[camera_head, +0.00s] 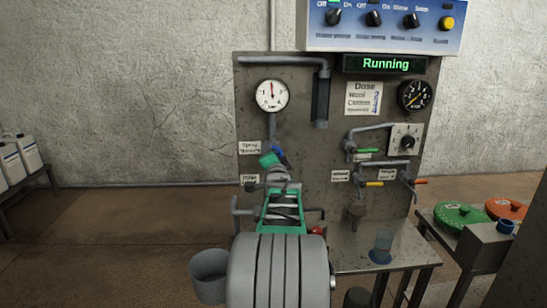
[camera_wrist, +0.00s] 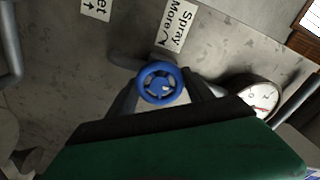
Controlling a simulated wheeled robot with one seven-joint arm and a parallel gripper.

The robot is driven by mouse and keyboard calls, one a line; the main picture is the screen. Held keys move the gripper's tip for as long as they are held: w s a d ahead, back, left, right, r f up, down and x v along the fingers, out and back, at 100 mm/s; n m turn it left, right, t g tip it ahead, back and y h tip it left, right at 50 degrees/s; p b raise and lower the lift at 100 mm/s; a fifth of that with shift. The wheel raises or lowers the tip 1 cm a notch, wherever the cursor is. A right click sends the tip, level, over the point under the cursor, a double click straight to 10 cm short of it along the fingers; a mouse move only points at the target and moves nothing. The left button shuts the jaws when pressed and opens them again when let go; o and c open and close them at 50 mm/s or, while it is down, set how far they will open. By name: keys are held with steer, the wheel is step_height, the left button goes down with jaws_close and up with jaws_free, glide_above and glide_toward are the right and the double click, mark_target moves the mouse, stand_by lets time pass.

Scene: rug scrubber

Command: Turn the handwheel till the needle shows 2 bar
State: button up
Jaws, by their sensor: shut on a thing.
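The blue handwheel (camera_wrist: 161,84) sits in the middle of the wrist view, between the two dark fingers of my gripper (camera_wrist: 160,90). The gripper is shut on the wheel's rim. In the head view my gripper (camera_head: 277,157) is at the panel, with a bit of the blue handwheel (camera_head: 284,161) showing beside it. The round white gauge (camera_head: 271,96) is above; its needle points roughly straight up, but the numbers are too small to read. The gauge (camera_wrist: 249,97) also shows in the wrist view, partly hidden by my gripper's green body.
A "Spray More" label with an arrow (camera_wrist: 175,24) is beside the wheel. The grey panel (camera_head: 300,150) also carries a black dial (camera_head: 415,95), a green-handled valve (camera_head: 362,150) and pipes. A green "Running" display (camera_head: 385,64) is above.

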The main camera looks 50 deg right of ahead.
steer(key=o, duration=1.4)
steer(key=v, duration=0.8)
steer(key=shift+b, duration=0.35)
steer(key=b+v, duration=0.3)
steer(key=v, duration=0.6)
